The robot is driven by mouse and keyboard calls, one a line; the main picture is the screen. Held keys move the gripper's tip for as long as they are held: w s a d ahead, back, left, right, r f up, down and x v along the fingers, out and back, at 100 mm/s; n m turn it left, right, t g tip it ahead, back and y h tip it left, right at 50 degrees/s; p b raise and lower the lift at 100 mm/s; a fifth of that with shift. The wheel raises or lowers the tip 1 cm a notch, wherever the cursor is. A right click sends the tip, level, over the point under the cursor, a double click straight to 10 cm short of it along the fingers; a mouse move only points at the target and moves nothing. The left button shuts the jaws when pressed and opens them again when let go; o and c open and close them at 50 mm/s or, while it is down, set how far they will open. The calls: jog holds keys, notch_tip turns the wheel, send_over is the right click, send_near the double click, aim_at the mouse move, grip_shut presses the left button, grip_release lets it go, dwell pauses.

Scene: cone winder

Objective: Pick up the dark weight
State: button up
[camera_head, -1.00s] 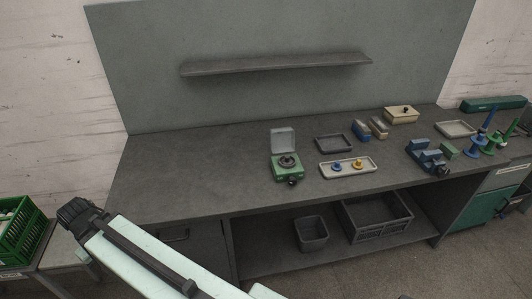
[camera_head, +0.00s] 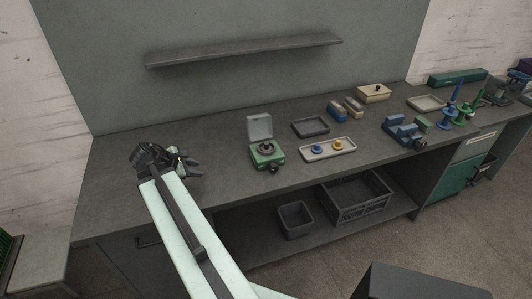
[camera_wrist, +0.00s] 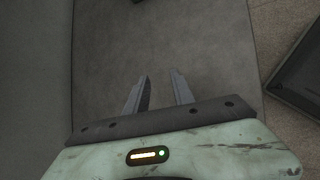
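A green scale-like box (camera_head: 261,158) with a raised grey lid stands mid-bench. A dark round piece (camera_head: 266,147) sits on its top; I cannot tell whether it is the dark weight or part of the box. My gripper (camera_head: 198,168) is over the left part of the bench, left of the green box. In the wrist view my gripper (camera_wrist: 160,76) has its two fingers apart with nothing between them.
A dark tray (camera_head: 311,127), blue and tan blocks, a cream box (camera_head: 373,92) and a blue fixture (camera_head: 402,133) stand further right. A grey shelf (camera_head: 245,50) hangs on the back panel.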

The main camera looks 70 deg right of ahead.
aim_at(263, 150)
jog(key=s+d+r+n+g+h, duration=0.1)
jog(key=s+d, duration=0.4)
jog(key=s+d+r+n+g+b, duration=0.1)
jog(key=s+d+n, duration=0.1)
jog(key=s+d, duration=0.4)
jog(key=s+d+r+n+g+h+b, duration=0.1)
jog(key=s+d, duration=0.4)
jog(key=shift+s+d+n+g+h, duration=0.3)
jog(key=shift+s+g, duration=0.05)
jog(key=shift+g, duration=0.05)
jog(key=b+x, duration=0.2)
jog(key=x, duration=0.3)
jog(key=shift+d+b, duration=0.15)
jog(key=shift+b, duration=0.25)
jog(key=shift+r, duration=0.15)
grip_shut()
